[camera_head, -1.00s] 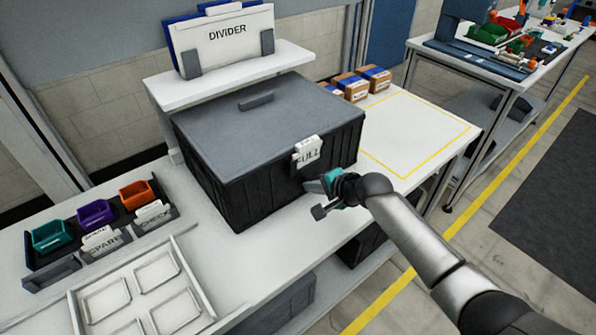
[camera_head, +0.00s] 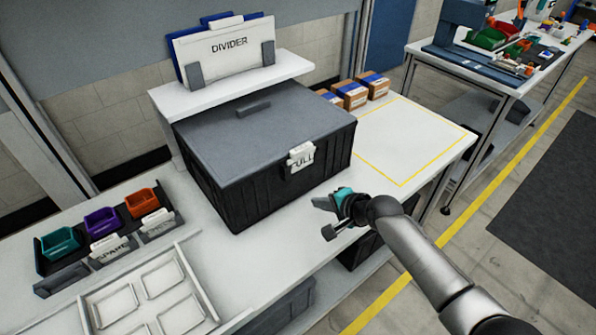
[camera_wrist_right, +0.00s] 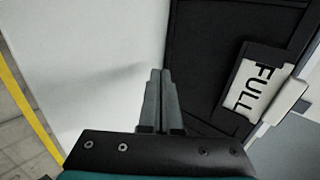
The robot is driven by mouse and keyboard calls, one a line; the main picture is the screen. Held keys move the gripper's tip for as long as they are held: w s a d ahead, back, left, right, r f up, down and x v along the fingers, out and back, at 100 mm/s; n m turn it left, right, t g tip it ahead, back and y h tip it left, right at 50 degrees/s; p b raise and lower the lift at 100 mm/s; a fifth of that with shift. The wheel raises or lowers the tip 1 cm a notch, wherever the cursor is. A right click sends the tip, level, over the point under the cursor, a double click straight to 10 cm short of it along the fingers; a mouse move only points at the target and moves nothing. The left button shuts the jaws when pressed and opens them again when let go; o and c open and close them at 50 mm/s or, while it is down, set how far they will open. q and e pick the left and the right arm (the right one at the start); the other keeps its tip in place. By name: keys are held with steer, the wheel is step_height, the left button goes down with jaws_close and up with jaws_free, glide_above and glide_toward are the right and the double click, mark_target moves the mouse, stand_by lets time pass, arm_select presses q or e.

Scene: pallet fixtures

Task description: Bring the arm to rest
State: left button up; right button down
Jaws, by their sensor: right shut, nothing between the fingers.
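My right arm comes in from the lower right in the head view. Its gripper (camera_head: 322,203) is over the front of the white bench, just right of and in front of the black lidded crate, apart from it. In the right wrist view the two fingers of this gripper (camera_wrist_right: 160,75) lie together, with nothing between them. The black crate (camera_head: 245,200) has a grey lid lying on it. A white card reading FULL (camera_head: 301,157) sits in a holder on its front, and it also shows close by in the right wrist view (camera_wrist_right: 256,88). My left gripper is not in view.
A shelf (camera_head: 292,66) with a DIVIDER panel (camera_head: 225,47) stands behind the crate. Small boxes (camera_head: 351,96) and a bare yellow-outlined area (camera_head: 400,140) lie to the right. Coloured bins (camera_head: 101,221) and a white tray (camera_head: 196,313) are at the left.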

steer(key=shift+s+d, duration=0.2)
steer(key=shift+s, duration=0.1)
